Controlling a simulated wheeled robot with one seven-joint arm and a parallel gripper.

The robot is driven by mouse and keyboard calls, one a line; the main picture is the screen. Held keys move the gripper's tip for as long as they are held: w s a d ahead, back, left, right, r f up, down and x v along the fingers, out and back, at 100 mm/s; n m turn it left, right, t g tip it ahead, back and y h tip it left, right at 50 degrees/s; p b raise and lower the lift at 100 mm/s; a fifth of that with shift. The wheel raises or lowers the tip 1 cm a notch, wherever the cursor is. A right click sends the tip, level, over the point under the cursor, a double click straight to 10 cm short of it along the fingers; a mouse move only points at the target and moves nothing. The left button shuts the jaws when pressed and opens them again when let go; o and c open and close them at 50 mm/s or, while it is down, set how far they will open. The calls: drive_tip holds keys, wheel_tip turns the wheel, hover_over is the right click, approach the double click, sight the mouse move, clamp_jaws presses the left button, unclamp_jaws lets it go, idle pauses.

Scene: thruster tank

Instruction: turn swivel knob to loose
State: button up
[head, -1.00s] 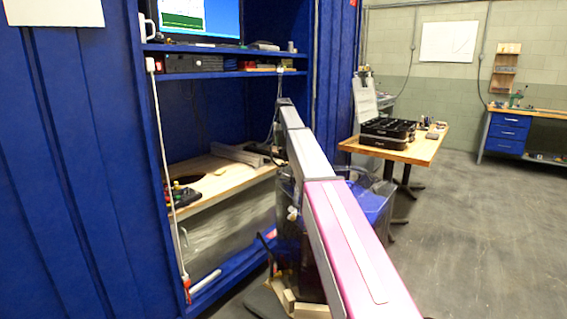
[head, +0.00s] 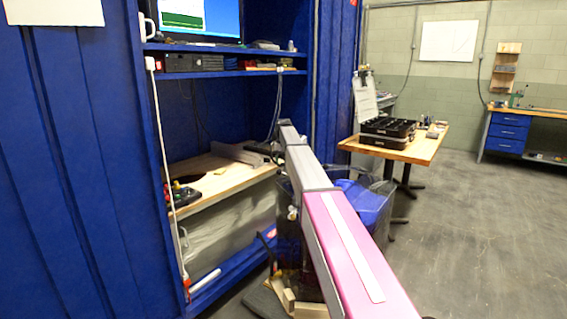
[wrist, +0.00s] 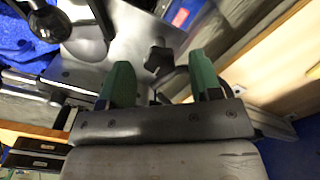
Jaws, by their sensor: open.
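A dark lobed knob (wrist: 158,57), likely the swivel knob, sits on a grey metal plate (wrist: 92,48) in the wrist view. My gripper (wrist: 161,76) is open, with its two green fingers apart. In the picture the knob lies between and just beyond the fingertips, with one finger to each side. I see no contact, and the depth between fingers and knob is hard to judge. In the head view my arm hides the knob, and I cannot make out my gripper there.
A round black ball (wrist: 50,24) on a rod is at upper left in the wrist view. The head view shows a blue cabinet with a wooden shelf (head: 215,185), a blue-topped tank (head: 362,205), and a table with black cases (head: 388,131). The right floor is clear.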

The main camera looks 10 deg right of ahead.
drive_tip(key=shift+f, duration=0.3)
drive_tip(key=shift+c, duration=0.3)
drive_tip(key=c, duration=0.9)
drive_tip(key=shift+n, duration=2.9)
